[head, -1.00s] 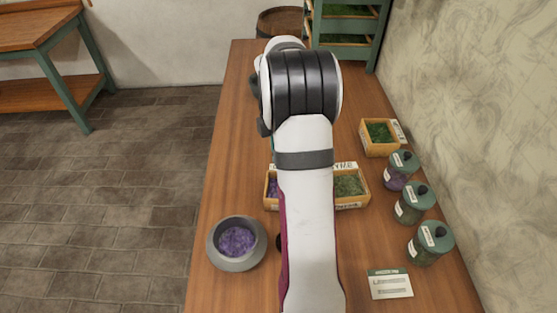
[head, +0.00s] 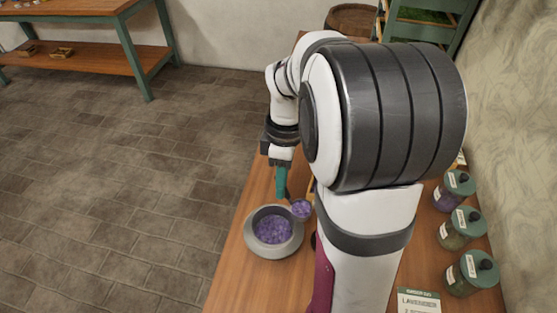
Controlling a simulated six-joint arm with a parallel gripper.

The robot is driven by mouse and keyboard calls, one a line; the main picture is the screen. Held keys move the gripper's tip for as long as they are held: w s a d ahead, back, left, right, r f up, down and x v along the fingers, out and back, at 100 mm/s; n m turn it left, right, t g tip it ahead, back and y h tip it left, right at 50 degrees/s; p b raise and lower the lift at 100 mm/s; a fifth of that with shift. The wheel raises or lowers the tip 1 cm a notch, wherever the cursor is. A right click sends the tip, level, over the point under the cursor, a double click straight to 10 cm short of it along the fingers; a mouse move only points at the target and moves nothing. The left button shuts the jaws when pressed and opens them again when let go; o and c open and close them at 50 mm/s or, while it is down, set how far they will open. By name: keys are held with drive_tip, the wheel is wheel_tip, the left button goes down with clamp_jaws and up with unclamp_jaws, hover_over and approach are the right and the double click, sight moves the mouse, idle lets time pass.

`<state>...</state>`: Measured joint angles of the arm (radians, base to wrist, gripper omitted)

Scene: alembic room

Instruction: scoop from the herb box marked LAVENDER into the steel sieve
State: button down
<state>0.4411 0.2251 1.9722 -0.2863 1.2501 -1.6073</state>
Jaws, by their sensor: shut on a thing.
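The steel sieve (head: 288,246) is a grey round bowl near the left edge of the table, with purple herb (head: 273,230) inside. My gripper (head: 280,163) is shut on the teal handle of a scoop (head: 282,181), just behind the sieve. The scoop's bowl holds purple herb (head: 301,208) and appears at the sieve's upper right rim; I cannot tell whether they touch. The herb box marked LAVENDER is mostly or wholly hidden behind my arm.
Several lidded jars (head: 461,226) stand along the right side of the table. A card (head: 419,302) reading LAVENDER lies at the front right. The wooden table (head: 231,276) has an open left edge beside the sieve. My arm covers the middle.

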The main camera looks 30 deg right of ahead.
drive_tip(key=shift+d+f+t+y, duration=0.2)
drive_tip(key=shift+t+y, duration=0.1)
drive_tip(key=shift+y, duration=0.6)
drive_tip(key=shift+t+y, duration=0.4)
drive_tip(key=shift+y, duration=0.7)
drive_tip(key=t+y, duration=0.1)
drive_tip(key=y, duration=0.2)
drive_tip(key=t+y, duration=0.1)
drive_tip(key=y, duration=0.2)
drive_tip(key=shift+a+n+t, duration=0.1)
drive_tip(key=shift+n+t, duration=0.2)
drive_tip(key=shift+a+y, duration=0.1)
drive_tip(key=shift+y, duration=0.7)
drive_tip(key=shift+r, duration=0.1)
drive_tip(key=shift+r, duration=0.1)
